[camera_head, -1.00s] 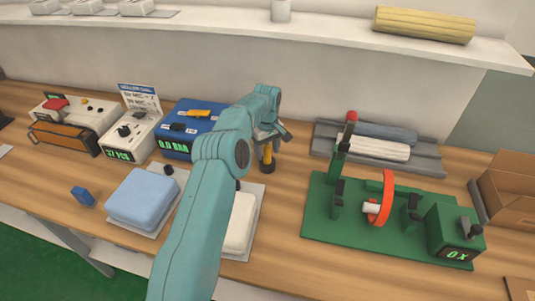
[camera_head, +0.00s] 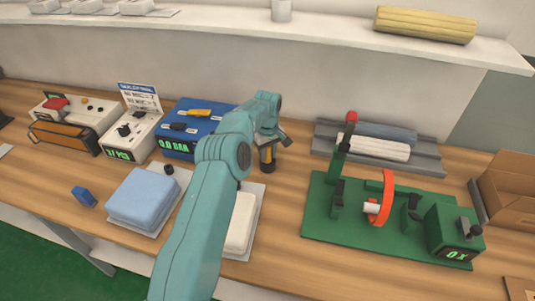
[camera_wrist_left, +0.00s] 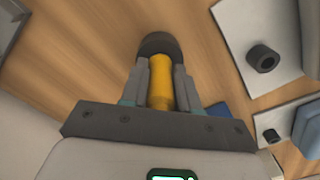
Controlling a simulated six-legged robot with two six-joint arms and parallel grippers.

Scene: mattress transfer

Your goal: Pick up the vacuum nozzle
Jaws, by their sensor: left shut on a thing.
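The vacuum nozzle (camera_head: 267,157) is a small upright piece with a yellow body and a dark, wider end, near the middle of the wooden bench. My left gripper (camera_head: 267,144) is above it and shut on it. In the left wrist view the yellow nozzle body (camera_wrist_left: 162,82) lies between the two grey fingers, with its dark end beyond the fingertips. I cannot tell whether the nozzle touches the bench. My right gripper is not in view.
A blue box with a display (camera_head: 184,146) stands left of the nozzle. A blue folded pad (camera_head: 144,196) and a white pad (camera_head: 240,222) lie in front. A green fixture with an orange ring (camera_head: 320,212) stands right. Bare bench (camera_head: 285,185) lies between.

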